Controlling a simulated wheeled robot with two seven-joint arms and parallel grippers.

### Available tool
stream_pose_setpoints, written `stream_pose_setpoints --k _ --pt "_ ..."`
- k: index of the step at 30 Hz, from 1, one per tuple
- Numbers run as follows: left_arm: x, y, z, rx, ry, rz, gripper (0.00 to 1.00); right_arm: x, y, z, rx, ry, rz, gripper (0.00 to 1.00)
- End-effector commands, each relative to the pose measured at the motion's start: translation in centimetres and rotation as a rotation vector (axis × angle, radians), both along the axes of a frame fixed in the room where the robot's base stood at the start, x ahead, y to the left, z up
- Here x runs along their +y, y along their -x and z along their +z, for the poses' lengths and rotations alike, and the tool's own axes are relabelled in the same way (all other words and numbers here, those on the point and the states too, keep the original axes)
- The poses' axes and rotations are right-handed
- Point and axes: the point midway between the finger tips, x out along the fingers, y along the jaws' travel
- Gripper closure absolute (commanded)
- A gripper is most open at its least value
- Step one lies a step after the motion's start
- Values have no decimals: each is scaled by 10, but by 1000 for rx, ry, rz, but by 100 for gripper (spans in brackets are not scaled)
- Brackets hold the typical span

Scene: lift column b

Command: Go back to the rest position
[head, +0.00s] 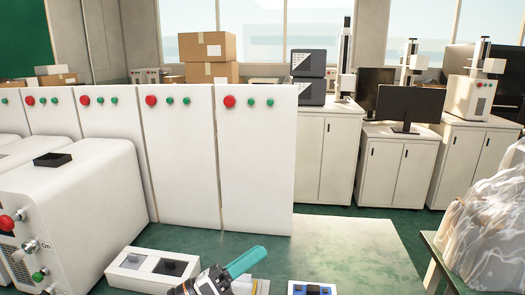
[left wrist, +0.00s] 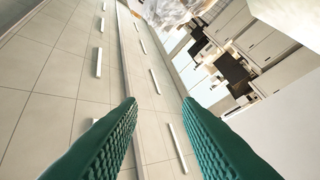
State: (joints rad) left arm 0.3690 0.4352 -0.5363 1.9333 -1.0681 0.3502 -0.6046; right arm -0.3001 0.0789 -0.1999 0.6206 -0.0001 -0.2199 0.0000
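My left gripper (head: 246,262) is at the bottom middle of the head view, with its teal fingers pointing up and to the right. In the left wrist view the two ribbed teal fingers (left wrist: 160,102) stand apart with nothing between them, so it is open and empty. That view looks out at the tiled ceiling and the far side of the room. My right gripper is not in view.
A blue and black item (head: 313,290) is cut off at the bottom edge. White cabinets (head: 258,165) stand ahead. A plastic-wrapped bundle (head: 490,225) is at the right.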

Motion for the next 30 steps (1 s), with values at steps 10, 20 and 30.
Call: stream_pose_setpoints --k 10,20,30 --pt "129 -3 -80 870 913 494 68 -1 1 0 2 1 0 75" --pt "188 118 -233 1631 1466 1033 68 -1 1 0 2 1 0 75" --pt "185 234 -283 2023 1634 1411 68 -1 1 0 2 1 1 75"
